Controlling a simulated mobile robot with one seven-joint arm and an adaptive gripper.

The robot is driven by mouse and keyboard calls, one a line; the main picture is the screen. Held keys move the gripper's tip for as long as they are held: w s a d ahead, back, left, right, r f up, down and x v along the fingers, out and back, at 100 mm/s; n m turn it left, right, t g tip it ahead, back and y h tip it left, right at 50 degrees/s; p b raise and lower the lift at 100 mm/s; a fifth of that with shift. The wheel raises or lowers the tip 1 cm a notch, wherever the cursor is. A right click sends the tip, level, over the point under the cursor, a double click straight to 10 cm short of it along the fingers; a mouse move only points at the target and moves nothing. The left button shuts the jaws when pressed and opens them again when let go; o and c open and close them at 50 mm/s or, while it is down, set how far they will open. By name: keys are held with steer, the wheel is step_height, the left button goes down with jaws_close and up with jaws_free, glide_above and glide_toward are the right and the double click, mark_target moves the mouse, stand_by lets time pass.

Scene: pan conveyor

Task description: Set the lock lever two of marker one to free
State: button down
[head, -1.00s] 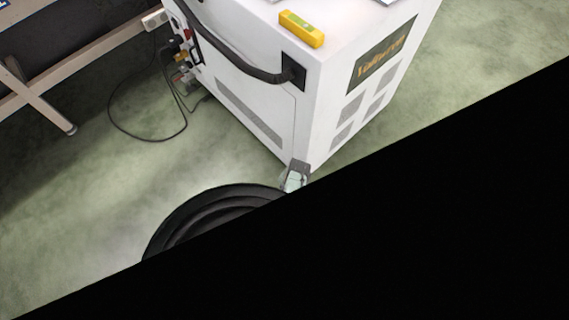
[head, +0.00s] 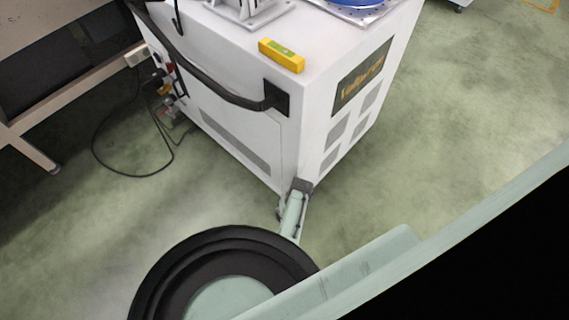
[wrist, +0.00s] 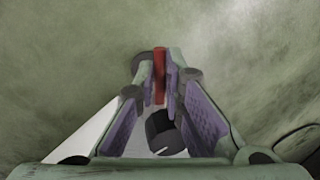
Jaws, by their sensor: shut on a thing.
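The white cabinet (head: 315,125) with a dark name plate is marker one by its look. In the wrist view a red lever (wrist: 159,76) stands between the tips of my gripper (wrist: 160,72), whose purple-padded fingers are shut on it. A dark round part (wrist: 163,132), seemingly a caster wheel, shows between the fingers nearer the camera. In the head view a teal part of my arm reaches the cabinet's lower front corner; the lever and caster cannot be made out there. Whether the lever stands locked or free is unclear.
A yellow level (head: 281,55) lies on the cabinet top near a blue round thing (head: 355,4). A black handle (head: 215,92) runs along its side. A black cable (head: 130,174) lies on the green floor by a bench (head: 35,150). The floor right of the cabinet is clear.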

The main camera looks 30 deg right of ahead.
stand_by(0.5)
steer(key=c, duration=1.7)
jaws_free()
steer(key=r, duration=0.4)
steer(key=d+r, duration=0.1)
steer(key=r, duration=0.3)
steer(key=d+r, duration=0.1)
steer(key=r, duration=0.2)
steer(key=shift+s+d+r, duration=0.15)
steer(key=shift+s+r, duration=0.2)
steer(key=shift+r, duration=0.05)
